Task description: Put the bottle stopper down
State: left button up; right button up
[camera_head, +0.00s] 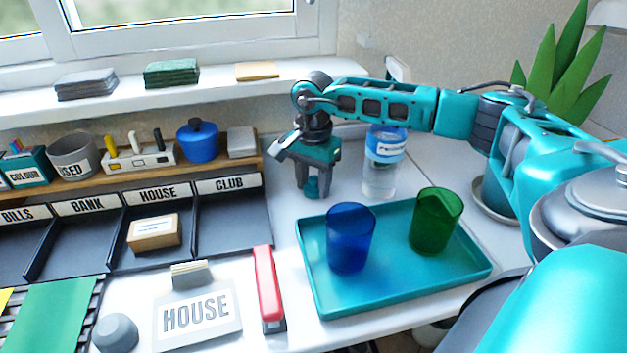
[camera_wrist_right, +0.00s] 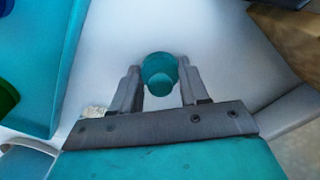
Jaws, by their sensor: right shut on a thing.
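My right gripper (camera_head: 312,184) points down over the white table behind the tray, close to the table surface. It is shut on a small teal bottle stopper (camera_head: 312,187). In the right wrist view the stopper (camera_wrist_right: 160,72) sits between the two fingertips (camera_wrist_right: 160,85), with white table around it. Whether the stopper touches the table I cannot tell. A clear bottle (camera_head: 381,165) with a blue and white label stands upright to the right of the gripper; its top is partly hidden by my arm. My left gripper is not in view.
A teal tray (camera_head: 400,296) holds a blue cup (camera_head: 351,238) and a green cup (camera_head: 436,221). A red stapler (camera_head: 268,288) lies left of it. Labelled compartments (camera_head: 232,220) and a wooden shelf (camera_head: 222,162) stand on the left.

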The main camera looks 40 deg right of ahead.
aim_at(313, 178)
jog(key=o, duration=1)
jog(key=shift+f, duration=0.1)
jog(key=shift+r, duration=0.55)
notch_tip(313, 178, up, 11)
jog(key=p, duration=0.3)
jog(key=shift+r, duration=0.15)
